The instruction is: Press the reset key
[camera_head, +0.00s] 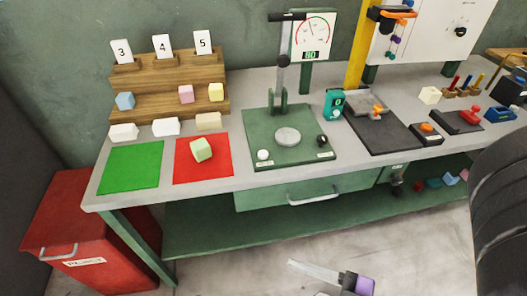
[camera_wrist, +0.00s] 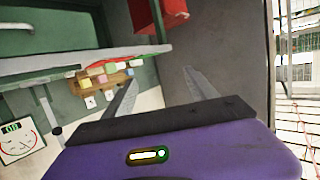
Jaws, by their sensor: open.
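No key can be read as "reset"; the labels are too small. On the bench, a green press plate (camera_head: 258,133) carries a white round button (camera_head: 263,155) at its front left and a black knob (camera_head: 322,141) at its front right, each beside a small label. A teal device (camera_head: 334,105) with a small display stands right of the press. A dark box with an orange button (camera_head: 427,128) sits farther right. My gripper (camera_head: 293,265) is low in front of the bench, well apart from all of these. In the wrist view my gripper (camera_wrist: 160,76) is open and empty.
A dial gauge reading 80 (camera_head: 312,35) stands behind the press. A wooden stepped rack (camera_head: 165,83) holds numbered cards and foam cubes. A drawer handle (camera_head: 313,199) projects from the bench front. The floor before it is clear.

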